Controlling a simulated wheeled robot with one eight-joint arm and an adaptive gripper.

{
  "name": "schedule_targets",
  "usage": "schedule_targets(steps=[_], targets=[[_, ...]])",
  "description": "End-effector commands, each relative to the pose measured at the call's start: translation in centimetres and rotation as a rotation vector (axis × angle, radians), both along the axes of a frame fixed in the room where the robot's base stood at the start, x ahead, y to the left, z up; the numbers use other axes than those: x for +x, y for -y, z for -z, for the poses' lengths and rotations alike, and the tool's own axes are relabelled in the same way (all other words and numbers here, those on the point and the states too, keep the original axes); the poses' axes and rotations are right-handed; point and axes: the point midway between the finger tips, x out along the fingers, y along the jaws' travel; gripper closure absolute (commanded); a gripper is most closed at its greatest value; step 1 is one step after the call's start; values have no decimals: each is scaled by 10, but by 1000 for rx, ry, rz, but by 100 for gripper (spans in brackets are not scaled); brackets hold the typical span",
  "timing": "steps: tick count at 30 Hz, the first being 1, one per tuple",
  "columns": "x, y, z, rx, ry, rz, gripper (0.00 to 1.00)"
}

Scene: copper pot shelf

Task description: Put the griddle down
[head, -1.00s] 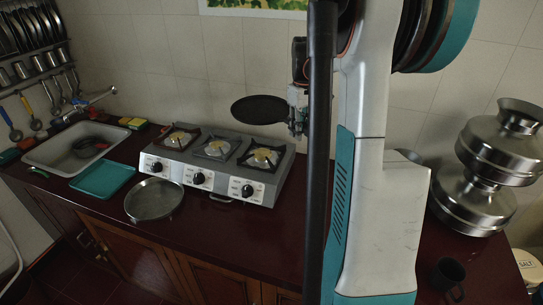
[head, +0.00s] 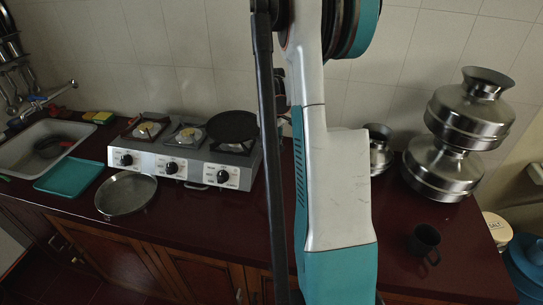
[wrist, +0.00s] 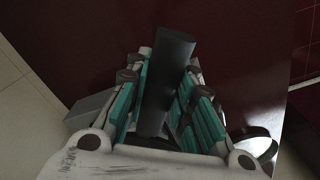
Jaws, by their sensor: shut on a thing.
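The griddle (head: 233,126), a flat black disc, is at the right end of the grey three-burner stove (head: 178,164) in the head view. It covers the right burner; I cannot tell whether it rests on the burner or hovers just above. In the wrist view its dark handle (wrist: 172,60) runs between the teal-sided fingers of my gripper (wrist: 168,75), which is shut on it. The griddle's disc does not show there. In the head view my arm hides the gripper and the handle.
A round steel pan (head: 127,193) lies on the counter left of the stove front, beside a teal tray (head: 70,175) and sink (head: 38,147). Stacked steel pots (head: 443,165), a small steel pot (head: 378,150) and a dark mug (head: 425,240) stand right of my arm.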

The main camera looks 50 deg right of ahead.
Motion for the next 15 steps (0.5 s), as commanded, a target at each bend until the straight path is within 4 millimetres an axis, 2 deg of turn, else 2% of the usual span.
schedule_targets(steps=[9, 15], targets=[[0, 0, 37, 0, 2, 0, 100], [0, 0, 38, 0, 1, 0, 100]])
